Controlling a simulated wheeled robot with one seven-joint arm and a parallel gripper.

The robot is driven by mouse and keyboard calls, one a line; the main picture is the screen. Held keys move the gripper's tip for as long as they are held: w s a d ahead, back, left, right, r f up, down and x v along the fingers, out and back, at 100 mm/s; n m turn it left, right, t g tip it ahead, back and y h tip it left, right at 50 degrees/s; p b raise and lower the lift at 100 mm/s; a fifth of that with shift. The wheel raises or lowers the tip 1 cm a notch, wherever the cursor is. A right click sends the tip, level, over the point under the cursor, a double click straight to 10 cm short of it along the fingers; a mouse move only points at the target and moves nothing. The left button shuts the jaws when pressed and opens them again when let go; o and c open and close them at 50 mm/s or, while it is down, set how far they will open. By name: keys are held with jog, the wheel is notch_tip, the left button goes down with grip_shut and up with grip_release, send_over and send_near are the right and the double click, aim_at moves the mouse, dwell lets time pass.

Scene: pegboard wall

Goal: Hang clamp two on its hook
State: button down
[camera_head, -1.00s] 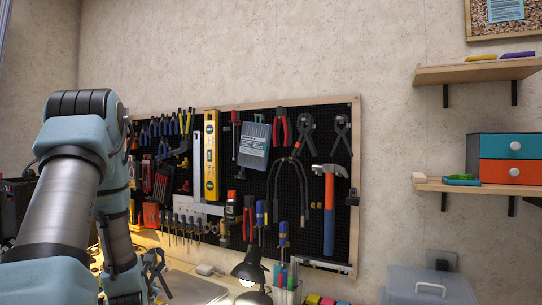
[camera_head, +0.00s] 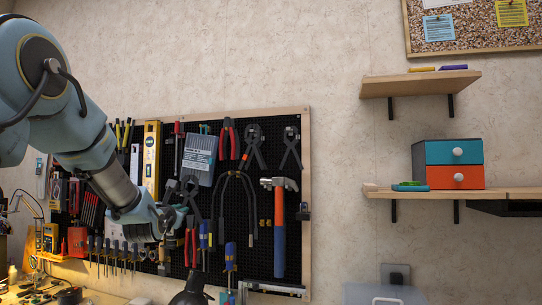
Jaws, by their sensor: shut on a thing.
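My gripper (camera_head: 168,218) is in front of the lower middle of the pegboard and is shut on a dark clamp (camera_head: 187,187). The clamp's head points up above the fingers, and part of it is hidden by my gripper. Two similar dark clamp-like tools hang on the upper right of the board, one on the left (camera_head: 253,143) and one near the right edge (camera_head: 290,147). I cannot make out which is numbered two, nor an empty hook for the held clamp.
Red pliers (camera_head: 228,138), a black cable loop (camera_head: 238,190) and a hammer (camera_head: 279,220) hang right of my gripper. A yellow level (camera_head: 151,155) hangs to its left. A black lamp (camera_head: 192,290) stands below. Shelves with a drawer box (camera_head: 448,165) are at the right.

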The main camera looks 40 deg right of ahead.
jog(key=s+d+r+m+g+h+b, duration=0.1)
jog(key=s+d+r+m+g+h, duration=0.15)
jog(key=s+d+r, duration=0.75)
jog(key=s+d+r+m+g+h+b, duration=0.2)
jog(key=s+d+r+m+h, duration=0.15)
jog(key=s+d+r, duration=0.65)
jog(key=shift+n, duration=0.5)
jog(key=shift+w+d+f+p, duration=0.4)
jog(key=shift+w+d+p, duration=0.25)
jog(key=shift+d+p, duration=0.6)
jog(key=shift+w+d+f+p, duration=0.4)
jog(key=shift+w+d+p, duration=0.3)
jog(key=shift+p, duration=0.95)
jog(key=shift+w+d+f+p, duration=0.4)
jog(key=shift+w+d+p, duration=0.25)
jog(key=shift+d+p, duration=0.6)
jog(key=shift+w+f+b, duration=0.2)
jog(key=shift+f+b, duration=0.4)
jog(key=shift+f, duration=0.1)
jog(key=shift+h, duration=0.3)
jog(key=c, duration=1.1)
grip_release()
jog(key=shift+c, duration=0.2)
jog(key=shift+o, duration=0.2)
jog(key=shift+o, duration=1)
